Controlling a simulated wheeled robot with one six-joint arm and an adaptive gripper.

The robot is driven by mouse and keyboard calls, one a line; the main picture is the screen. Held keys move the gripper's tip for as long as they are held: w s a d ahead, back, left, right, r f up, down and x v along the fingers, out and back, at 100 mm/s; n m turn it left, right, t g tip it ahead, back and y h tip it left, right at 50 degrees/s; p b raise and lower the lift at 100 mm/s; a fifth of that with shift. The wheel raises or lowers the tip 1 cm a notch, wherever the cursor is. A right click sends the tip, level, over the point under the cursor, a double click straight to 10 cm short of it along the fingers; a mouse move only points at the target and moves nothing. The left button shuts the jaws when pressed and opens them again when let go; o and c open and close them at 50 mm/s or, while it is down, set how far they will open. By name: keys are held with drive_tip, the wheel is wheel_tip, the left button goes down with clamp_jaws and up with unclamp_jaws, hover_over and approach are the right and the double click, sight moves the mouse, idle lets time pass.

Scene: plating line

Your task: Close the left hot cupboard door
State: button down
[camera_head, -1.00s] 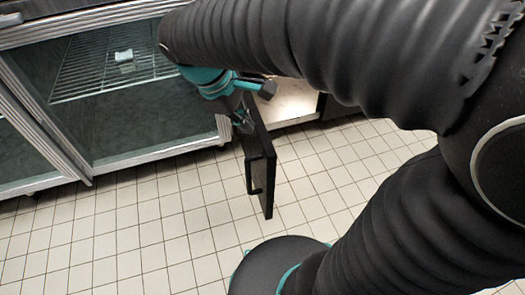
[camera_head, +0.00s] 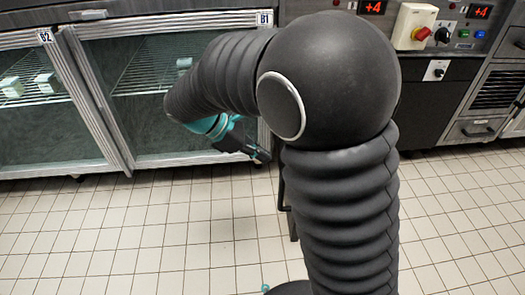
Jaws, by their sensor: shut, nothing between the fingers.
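The black hot cupboard door (camera_head: 293,226) is mostly hidden behind my arm. Only its lower edge and part of its handle (camera_head: 283,208) show, just left of my arm above the tiled floor. It appears to stand out from the cupboard front, but its exact angle is hidden. My gripper (camera_head: 262,156) is shut and empty, pointing down and right near the right end of the glass-fronted cabinet. It is above and left of the visible piece of door. I cannot tell whether it touches the door. The cupboard opening is hidden by my arm.
A control panel with a red switch (camera_head: 421,34) and a dark cupboard front (camera_head: 425,105) stand right of my arm. The tiled floor (camera_head: 150,235) in front is clear.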

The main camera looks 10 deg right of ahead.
drive_tip(key=d+f+b, duration=0.1)
drive_tip(key=d+f, duration=0.2)
drive_tip(key=d, duration=0.4)
drive_tip(key=shift+s+d+f, duration=0.25)
drive_tip(key=shift+f, duration=0.15)
